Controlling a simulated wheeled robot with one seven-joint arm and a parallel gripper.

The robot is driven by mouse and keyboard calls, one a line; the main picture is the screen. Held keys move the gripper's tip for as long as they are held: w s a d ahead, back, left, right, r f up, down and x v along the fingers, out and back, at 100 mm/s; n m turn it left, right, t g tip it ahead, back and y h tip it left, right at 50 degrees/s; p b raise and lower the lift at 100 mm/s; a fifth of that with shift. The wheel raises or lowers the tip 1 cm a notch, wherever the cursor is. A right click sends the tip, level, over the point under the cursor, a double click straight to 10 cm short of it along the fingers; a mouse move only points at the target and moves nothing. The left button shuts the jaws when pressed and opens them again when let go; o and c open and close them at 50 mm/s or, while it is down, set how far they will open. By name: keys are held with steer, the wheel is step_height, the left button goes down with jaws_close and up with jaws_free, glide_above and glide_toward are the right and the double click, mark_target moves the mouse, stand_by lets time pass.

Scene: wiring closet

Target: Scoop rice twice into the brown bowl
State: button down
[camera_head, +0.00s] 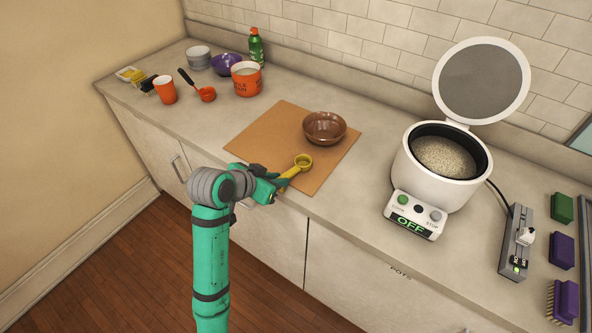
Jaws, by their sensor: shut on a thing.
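The brown bowl (325,126) sits upright on the back right part of a tan mat (262,131). It looks empty from here. My gripper (279,184) is shut on the handle of a yellow scoop (303,161), over the mat's front edge. The scoop's cup is in front of the bowl and apart from it. I cannot tell whether the cup holds anything. The white rice cooker (427,180) stands at the right with its round lid (484,79) raised. Pale rice (449,157) shows inside its dark pot. Its panel reads OFF.
An orange cup (164,90), red ladle (206,94), orange tub (246,80), purple bowl (227,64), grey bowls (198,57) and green bottle (256,46) stand at the back left. A power strip (516,243) and brushes (562,251) lie at the right. Counter between mat and cooker is clear.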

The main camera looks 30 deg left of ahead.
steer(key=shift+r, duration=0.2)
steer(key=shift+s+a+r, duration=0.1)
steer(key=shift+r, duration=0.5)
stand_by(0.4)
step_height(320, 180, up, 8)
stand_by(0.9)
stand_by(0.9)
